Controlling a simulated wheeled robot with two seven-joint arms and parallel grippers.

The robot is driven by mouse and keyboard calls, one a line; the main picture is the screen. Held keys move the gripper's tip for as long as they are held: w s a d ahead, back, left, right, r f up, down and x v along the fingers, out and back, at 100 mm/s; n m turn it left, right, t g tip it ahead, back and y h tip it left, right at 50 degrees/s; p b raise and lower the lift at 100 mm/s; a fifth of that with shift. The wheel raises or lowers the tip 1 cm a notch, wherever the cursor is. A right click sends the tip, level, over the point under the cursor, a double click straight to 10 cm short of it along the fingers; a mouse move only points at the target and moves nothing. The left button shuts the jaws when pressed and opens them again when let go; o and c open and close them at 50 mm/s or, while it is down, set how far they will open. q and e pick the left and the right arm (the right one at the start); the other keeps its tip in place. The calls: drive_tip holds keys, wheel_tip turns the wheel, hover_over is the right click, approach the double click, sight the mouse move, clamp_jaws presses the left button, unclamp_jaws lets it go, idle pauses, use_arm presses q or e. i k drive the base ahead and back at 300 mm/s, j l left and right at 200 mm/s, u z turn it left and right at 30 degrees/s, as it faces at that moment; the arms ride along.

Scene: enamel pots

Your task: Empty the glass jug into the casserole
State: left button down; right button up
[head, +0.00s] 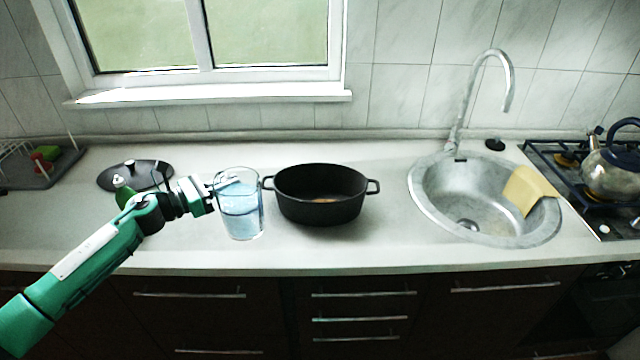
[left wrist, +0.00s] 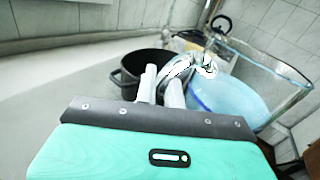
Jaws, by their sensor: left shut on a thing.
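The glass jug (head: 241,215) is upright, holds clear blue liquid and is just left of the casserole. I cannot tell whether its base touches the counter. The black two-handled casserole (head: 320,207) stands open on the counter, with a small brownish patch visible inside. My left gripper (head: 213,187) is at the jug's left side, shut on its handle. In the left wrist view, the fingers (left wrist: 161,88) are at the handle, the jug (left wrist: 232,98) fills the right side and the casserole (left wrist: 128,82) is behind the fingers. My right gripper is not in view.
The sink (head: 440,200) with a yellow cloth (head: 528,190) is to the right, then a kettle (head: 612,172) on the stove. Counter in front of the casserole is clear.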

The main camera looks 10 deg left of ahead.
sight(317, 195)
drive_tip(key=i, duration=1)
drive_tip(key=l, duration=0.15)
